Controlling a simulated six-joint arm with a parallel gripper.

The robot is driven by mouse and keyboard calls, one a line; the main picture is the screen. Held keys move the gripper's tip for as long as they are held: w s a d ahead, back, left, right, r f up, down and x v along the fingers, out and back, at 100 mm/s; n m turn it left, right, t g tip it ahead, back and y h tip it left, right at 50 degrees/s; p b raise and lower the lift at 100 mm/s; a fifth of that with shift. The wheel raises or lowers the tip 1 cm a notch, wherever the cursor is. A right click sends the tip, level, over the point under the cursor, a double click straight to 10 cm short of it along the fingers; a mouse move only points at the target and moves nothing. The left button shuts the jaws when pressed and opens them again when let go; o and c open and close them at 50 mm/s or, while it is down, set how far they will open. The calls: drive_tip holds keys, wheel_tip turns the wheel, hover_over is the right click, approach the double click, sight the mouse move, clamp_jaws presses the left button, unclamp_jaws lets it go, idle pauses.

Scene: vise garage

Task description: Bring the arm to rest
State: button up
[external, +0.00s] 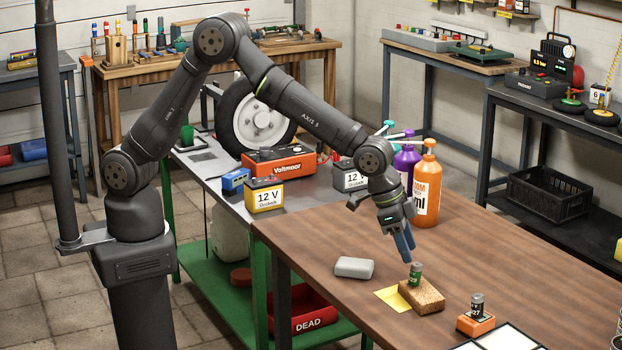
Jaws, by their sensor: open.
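My gripper (404,246) points down over the brown wooden table (340,224), its blue fingers open with nothing seen between them. It hangs above and slightly left of a green-topped dark battery cell (415,275), apart from it. That cell stands upright on a tan sponge-like block (421,295), which overlaps a yellow square (393,299). A second, dark cell (477,304) stands upright in an orange holder (475,323) to the right.
A grey rounded block (354,268) lies left of the cells. Orange (426,190) and purple (405,163) bottles stand close behind my wrist. A yellow 12 V battery (265,195) and an orange Voltmeer box (278,162) stand on the grey bench.

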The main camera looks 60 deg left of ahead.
drive_tip(key=v, duration=0.6)
drive_tip(key=x, duration=1.2)
drive_tip(key=shift+f, duration=0.4)
drive_tip(key=r, duration=0.5)
drive_tip(key=shift+s+d+r, duration=0.2)
drive_tip(key=shift+s, duration=0.15)
drive_tip(key=s+d+r, duration=0.2)
drive_tip(key=s+r, duration=0.4)
drive_tip(key=s, duration=0.4)
drive_tip(key=m, duration=0.3)
hover_over(413, 264)
drive_tip(key=w+d, duration=0.5)
drive_tip(key=w, duration=0.1)
wheel_tip(413, 264, down, 3)
drive_tip(key=shift+g+h, duration=0.4)
drive_tip(key=w+a+f, duration=0.1)
drive_tip(key=w+f, duration=0.1)
drive_tip(key=w, duration=0.1)
drive_tip(key=w+a+f, duration=0.1)
drive_tip(key=w+f, duration=0.1)
drive_tip(key=w, duration=0.2)
drive_tip(key=w+a+f, duration=0.1)
drive_tip(key=w+f, duration=0.1)
drive_tip(key=w, duration=0.1)
drive_tip(key=shift+w+a+f, duration=0.15)
drive_tip(key=shift+a+f, duration=0.2)
drive_tip(key=shift+f, duration=0.05)
